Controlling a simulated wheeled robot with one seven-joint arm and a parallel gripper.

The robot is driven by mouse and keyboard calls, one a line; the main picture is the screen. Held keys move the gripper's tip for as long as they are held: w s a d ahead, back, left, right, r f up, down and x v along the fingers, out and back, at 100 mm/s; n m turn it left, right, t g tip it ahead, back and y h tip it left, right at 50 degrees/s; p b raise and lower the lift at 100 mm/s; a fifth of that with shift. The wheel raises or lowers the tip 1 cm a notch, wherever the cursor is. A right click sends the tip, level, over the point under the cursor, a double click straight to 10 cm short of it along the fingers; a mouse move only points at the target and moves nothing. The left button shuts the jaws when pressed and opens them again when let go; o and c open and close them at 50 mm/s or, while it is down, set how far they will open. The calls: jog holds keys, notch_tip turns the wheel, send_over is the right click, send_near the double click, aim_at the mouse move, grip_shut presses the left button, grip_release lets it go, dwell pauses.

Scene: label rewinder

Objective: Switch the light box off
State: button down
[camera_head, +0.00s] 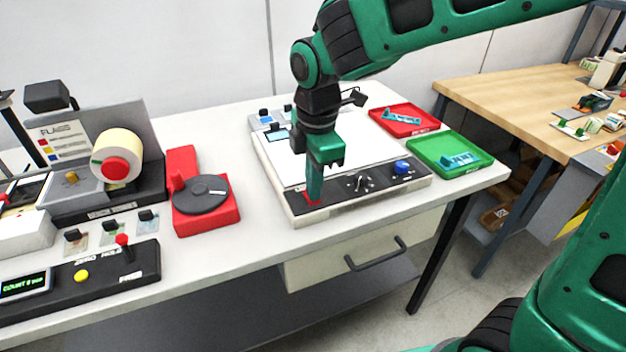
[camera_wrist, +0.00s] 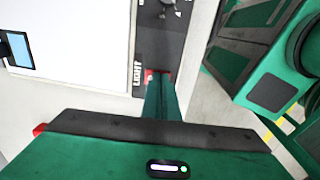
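The light box (camera_head: 362,147) is a flat white panel with a dark control strip along its front edge. A red switch (camera_head: 312,199) sits at the left end of that strip. In the wrist view red parts of the switch (camera_wrist: 149,75) show next to the word LIGHT, partly hidden by my fingers. My gripper (camera_head: 314,193) points down with its green fingers together, and the tips are at the switch, touching or just above it. Nothing is seen held between them. The panel looks bright white in both views; I cannot tell for sure if it is lit.
The strip also has a dark knob (camera_head: 359,183) and a blue button (camera_head: 402,167). A red tray (camera_head: 423,132) and a green tray (camera_head: 481,166) stand to the right. A red base with a grey disc (camera_head: 205,218) stands to the left, with bare table between.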

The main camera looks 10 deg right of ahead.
notch_tip(320, 180, up, 14)
jog(key=s, duration=0.1)
dwell(0.5)
jog(key=shift+d, duration=0.15)
jog(key=s+d+f+m, duration=0.25)
jog(key=d+m, duration=0.35)
jog(key=d, duration=0.4)
jog(key=s+d+f+m, duration=0.25)
jog(key=d+m, duration=0.35)
jog(key=d, duration=0.4)
jog(key=s+d+f+m+g, duration=0.1)
jog(key=s+d+f+m, duration=0.8)
jog(key=s+d+m, duration=0.3)
jog(key=s+m, duration=0.2)
jog(key=m, duration=0.1)
jog(key=shift+s+d+f, duration=0.25)
jog(key=shift+f, duration=0.15)
